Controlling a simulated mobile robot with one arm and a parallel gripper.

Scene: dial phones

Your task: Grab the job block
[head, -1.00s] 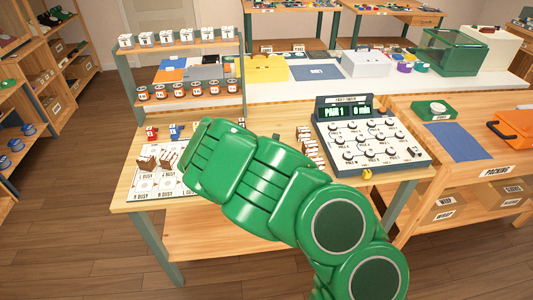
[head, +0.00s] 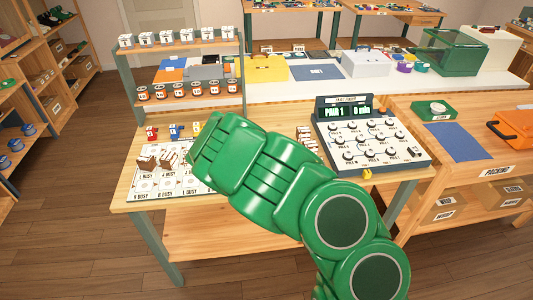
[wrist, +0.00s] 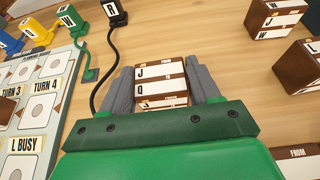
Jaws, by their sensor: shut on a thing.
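In the wrist view my gripper (wrist: 160,95) has its two grey fingers closed on the sides of a brown job block (wrist: 160,72) with white labels. The labels read J and Q, with a third line partly cut off by the gripper body. In the head view my green arm covers the gripper and the held block. Other brown blocks with white labels stand on the wooden table, one at upper right (wrist: 276,18) and one at the right edge (wrist: 303,66) of the wrist view. Two brown blocks (head: 147,163) sit on the white board in the head view.
The white board (head: 178,185) with turn and busy spaces lies left of my arm. Coloured plugs (head: 173,130) stand behind it, and a black cable (wrist: 108,70) runs close to the left finger. The dial console (head: 370,140) stands to the right.

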